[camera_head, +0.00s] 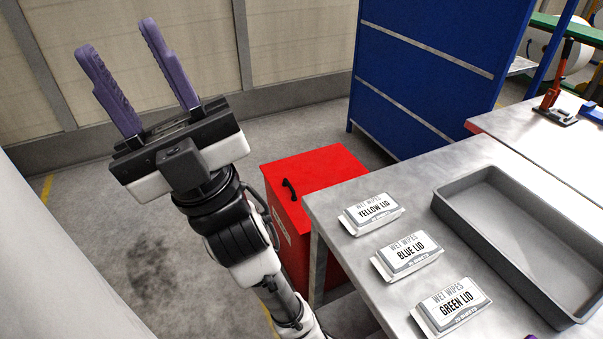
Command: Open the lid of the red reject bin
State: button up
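The red reject bin (292,235) stands on the floor, just left of the metal table. Its flat red lid (325,169) is shut. A black handle (289,190) sits on the lid near its left edge. My gripper (116,38) is raised at the upper left, with its two purple fingers spread apart and nothing between them. It is left of the bin in the picture and apart from it. My arm hides part of the bin's left side, and the table hides its lower right part.
A blue panel (425,75) stands behind the bin. The floor (140,260) to the left is clear.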

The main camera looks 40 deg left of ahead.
aim_at(290, 178)
jog(key=i+j+z, duration=0.15)
jog(key=j, duration=0.35)
jog(key=j+z, duration=0.1)
jog(key=j, duration=0.4)
jog(key=i+j, duration=0.1)
jog(key=j, duration=1.35)
jog(key=i+z, duration=0.05)
